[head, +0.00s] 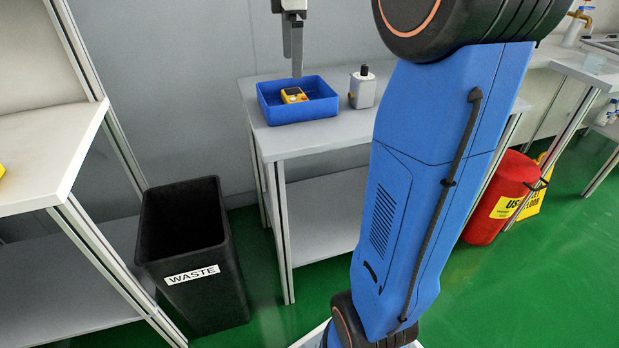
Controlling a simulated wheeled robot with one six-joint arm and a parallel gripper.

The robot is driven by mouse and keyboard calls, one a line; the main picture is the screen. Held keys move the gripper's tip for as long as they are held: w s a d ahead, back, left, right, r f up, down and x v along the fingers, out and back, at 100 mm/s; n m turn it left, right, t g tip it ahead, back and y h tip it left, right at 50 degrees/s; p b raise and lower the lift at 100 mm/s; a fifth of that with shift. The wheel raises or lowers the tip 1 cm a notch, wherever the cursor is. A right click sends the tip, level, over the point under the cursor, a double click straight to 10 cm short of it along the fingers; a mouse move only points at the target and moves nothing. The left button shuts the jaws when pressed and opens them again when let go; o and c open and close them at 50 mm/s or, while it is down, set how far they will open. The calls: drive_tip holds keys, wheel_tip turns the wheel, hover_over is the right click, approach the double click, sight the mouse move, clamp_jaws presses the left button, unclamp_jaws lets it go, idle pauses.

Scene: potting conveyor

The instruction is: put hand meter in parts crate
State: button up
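The blue parts crate (262,103) stands on a white table against the grey wall. A small yellow device with a dark face, which looks like the hand meter (293,95), lies inside the crate. My gripper (294,66) hangs fingers down above the crate. Its fingertips are apart from the yellow device, with nothing visible held in them. The fingers overlap from this side, so I cannot tell whether there is a gap between them.
A pale bottle with a black cap (362,90) stands right of the crate. A black waste bin (195,270) stands on the green floor left of the table. A red drum (500,195) is at right. A yellow item (2,171) is cut off at the left edge.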

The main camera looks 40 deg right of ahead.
drive_tip(key=s+a+f+m, duration=0.2)
drive_tip(key=s+a, duration=0.1)
drive_tip(key=s, duration=0.1)
drive_tip(key=s+a+f+m+t, duration=0.1)
drive_tip(key=s+a+f+m, duration=0.1)
drive_tip(key=s, duration=0.3)
drive_tip(key=s+a+f+m+t, duration=0.1)
drive_tip(key=s+a+f+m, duration=0.1)
drive_tip(key=s, duration=0.3)
drive_tip(key=shift+s+a+f, duration=0.1)
drive_tip(key=shift+a+f, duration=0.1)
drive_tip(key=shift+a, duration=0.25)
drive_tip(key=shift+a+f, duration=0.2)
drive_tip(key=shift+a, duration=0.25)
drive_tip(key=s+a+f+m+t, duration=0.1)
drive_tip(key=s+a+f+m, duration=0.1)
drive_tip(key=s+f, duration=0.4)
drive_tip(key=s+a+f+m+t, duration=0.1)
drive_tip(key=s+a+f+m, duration=0.1)
drive_tip(key=s+f+m, duration=0.3)
wheel_tip(320, 180, down, 3)
drive_tip(key=s, duration=0.2)
drive_tip(key=shift+s+a, duration=0.3)
drive_tip(key=shift+a, duration=0.1)
drive_tip(key=shift+r, duration=0.15)
